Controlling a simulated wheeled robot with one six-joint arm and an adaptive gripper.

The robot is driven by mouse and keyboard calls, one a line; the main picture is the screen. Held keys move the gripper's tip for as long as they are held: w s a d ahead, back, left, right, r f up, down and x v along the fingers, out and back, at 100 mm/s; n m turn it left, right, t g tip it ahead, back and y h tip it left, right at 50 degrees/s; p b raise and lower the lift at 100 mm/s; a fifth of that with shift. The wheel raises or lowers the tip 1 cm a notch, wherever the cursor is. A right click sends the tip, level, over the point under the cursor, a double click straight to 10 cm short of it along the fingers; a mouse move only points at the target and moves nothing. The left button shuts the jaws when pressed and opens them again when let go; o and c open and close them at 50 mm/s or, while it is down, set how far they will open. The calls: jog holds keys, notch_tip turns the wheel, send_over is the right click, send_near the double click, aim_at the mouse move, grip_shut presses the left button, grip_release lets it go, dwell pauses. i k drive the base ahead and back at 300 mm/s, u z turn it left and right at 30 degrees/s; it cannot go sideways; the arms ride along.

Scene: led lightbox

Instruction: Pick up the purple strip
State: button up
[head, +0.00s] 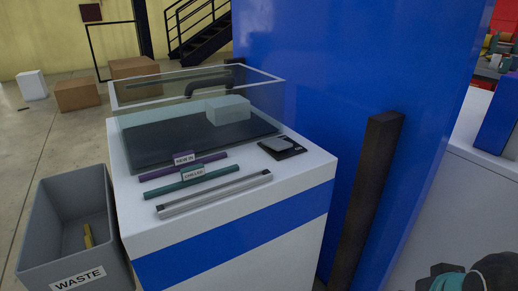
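The purple strip (210,158) lies on the white top of a counter (300,175), along the front of a glass case (150,110). A small label (184,158) with dark lettering stands at its middle and hides part of it. The strip runs slightly upward to the right. A teal strip (160,191) with its own label lies just in front, roughly parallel and apart from it. My gripper is not in view; only dark and teal parts that look like my arm show at the bottom right corner.
A grey metal bar (215,194) lies nearest the counter's front edge. A dark card with a grey piece (282,147) lies to the right. A grey waste bin (50,215) stands left, holding something yellow. A dark post (368,195) leans by the blue wall (370,70).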

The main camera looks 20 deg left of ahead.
aim_at(186, 160)
jog(key=z, duration=0.35)
jog(key=k, duration=1.05)
jog(key=u, duration=1.3)
jog(key=i, duration=0.5)
jog(key=u, duration=0.05)
